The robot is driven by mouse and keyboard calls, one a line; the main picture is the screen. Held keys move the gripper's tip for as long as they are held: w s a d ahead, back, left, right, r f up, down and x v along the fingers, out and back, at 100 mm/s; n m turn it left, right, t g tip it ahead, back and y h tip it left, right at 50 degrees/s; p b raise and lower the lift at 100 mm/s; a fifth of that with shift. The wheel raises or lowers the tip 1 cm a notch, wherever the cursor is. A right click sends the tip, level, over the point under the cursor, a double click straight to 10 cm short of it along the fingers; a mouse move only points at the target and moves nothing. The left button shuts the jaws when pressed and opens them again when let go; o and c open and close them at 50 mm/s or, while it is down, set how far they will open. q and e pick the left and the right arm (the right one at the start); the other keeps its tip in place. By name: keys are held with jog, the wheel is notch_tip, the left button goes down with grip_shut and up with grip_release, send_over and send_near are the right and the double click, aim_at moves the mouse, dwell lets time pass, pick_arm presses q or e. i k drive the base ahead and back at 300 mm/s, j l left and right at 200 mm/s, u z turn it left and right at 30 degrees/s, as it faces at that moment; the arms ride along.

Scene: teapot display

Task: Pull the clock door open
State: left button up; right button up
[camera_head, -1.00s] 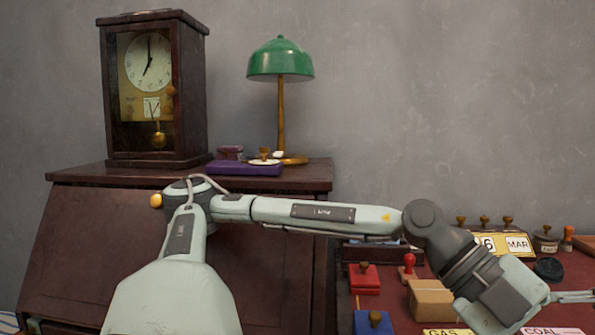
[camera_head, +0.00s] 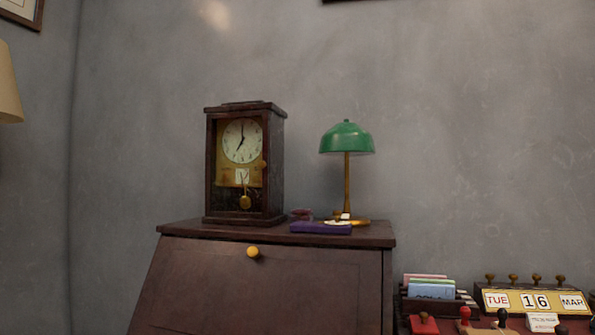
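The clock (camera_head: 279,165) has a dark wooden case and stands upright on top of the slant-front desk (camera_head: 180,229). Its front door (camera_head: 211,165) appears shut, with the white dial and the brass pendulum showing behind it. A small brass knob (camera_head: 263,165) sits on the right side of the door. Neither of my grippers shows in the head view now.
A green-shaded lamp (camera_head: 347,138) stands right of the clock, with a purple case (camera_head: 321,228) in front of it. A yellow knob (camera_head: 253,252) is on the desk's sloped front. A calendar block (camera_head: 535,300) and stamps are at lower right. Bare wall is left of the clock.

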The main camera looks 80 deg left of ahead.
aim_at(264, 164)
jog(key=i+u, duration=0.2)
jog(key=u, duration=0.2)
jog(key=i+l+u, duration=0.2)
jog(key=u, duration=2.05)
